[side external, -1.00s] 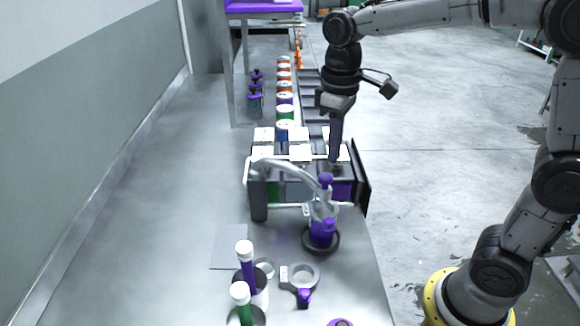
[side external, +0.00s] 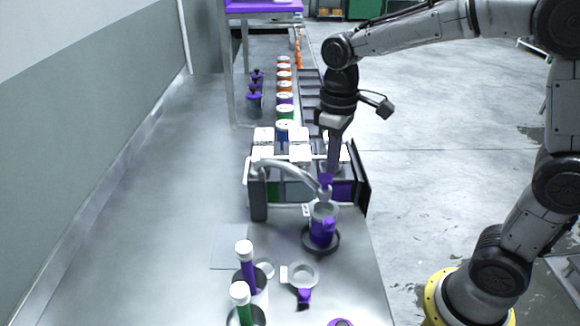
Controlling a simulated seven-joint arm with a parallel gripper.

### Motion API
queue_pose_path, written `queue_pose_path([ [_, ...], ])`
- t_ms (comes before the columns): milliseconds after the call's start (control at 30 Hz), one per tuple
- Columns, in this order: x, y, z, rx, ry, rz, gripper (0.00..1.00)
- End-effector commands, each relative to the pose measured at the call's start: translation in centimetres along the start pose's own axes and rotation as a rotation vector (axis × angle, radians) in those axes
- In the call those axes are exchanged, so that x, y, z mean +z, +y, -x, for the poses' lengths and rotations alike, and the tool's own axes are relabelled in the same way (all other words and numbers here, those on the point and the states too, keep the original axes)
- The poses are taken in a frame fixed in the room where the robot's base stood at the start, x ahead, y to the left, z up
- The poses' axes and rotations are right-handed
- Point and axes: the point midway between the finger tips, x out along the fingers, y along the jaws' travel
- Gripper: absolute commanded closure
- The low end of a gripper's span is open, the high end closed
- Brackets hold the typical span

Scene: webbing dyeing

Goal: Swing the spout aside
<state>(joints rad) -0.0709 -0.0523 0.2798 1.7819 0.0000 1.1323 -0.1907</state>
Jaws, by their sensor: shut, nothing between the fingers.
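The spout (side external: 288,168) is a curved pale metal tube.
The rack (side external: 258,197) with white-topped blocks stands right behind the spout. A ring with a purple handle (side external: 303,280) and cups with purple and green white-capped sticks (side external: 246,270) are in front. A row of cans (side external: 285,112) runs behind. The bench's left side is clear.

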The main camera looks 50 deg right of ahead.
Motion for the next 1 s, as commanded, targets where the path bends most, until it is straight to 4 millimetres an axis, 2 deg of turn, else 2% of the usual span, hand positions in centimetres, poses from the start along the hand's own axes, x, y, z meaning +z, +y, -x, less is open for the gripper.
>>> queue_pose_path([
  [267, 0.0, -0.1, 0.0, 0.0, 0.0, 0.0, 1.0],
  [733, 0.3, -2.2, 0.0, 0.0, 0.001, 0.002, 1.0],
  [1000, 0.3, -2.3, 0.0, 0.0, 0.0, 0.0, 1.0],
])
